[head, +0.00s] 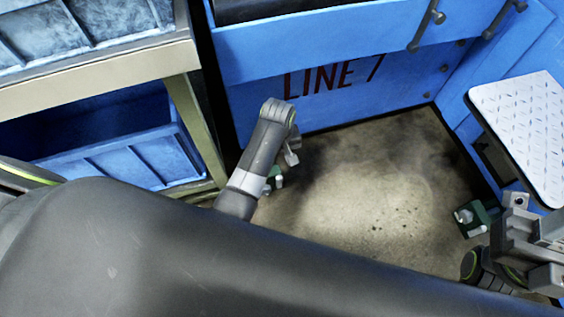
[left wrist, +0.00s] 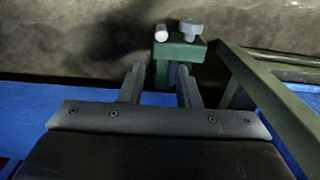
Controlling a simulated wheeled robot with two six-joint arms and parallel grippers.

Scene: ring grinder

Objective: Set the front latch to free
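A green latch block (left wrist: 178,52) with a pale round peg (left wrist: 161,33) and a grey knob (left wrist: 191,27) on top stands on the floor side, upper middle of the left wrist view. In the head view a small green latch (head: 276,180) shows just beside my left gripper (head: 288,158), partly hidden by it. My left gripper is open in the left wrist view (left wrist: 160,69), its two fingers apart on either side of the block's lower part; contact cannot be told. A second green latch block (head: 470,217) stands at right, near my right gripper (head: 553,255), which looks open and is cut by the edge.
A blue wall marked LINE 7 (head: 330,78) closes the back. A shelf frame (head: 195,120) with blue bins (head: 145,155) stands at left. A patterned metal plate (head: 525,130) juts out at right. Bare floor (head: 370,190) lies between the two latches.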

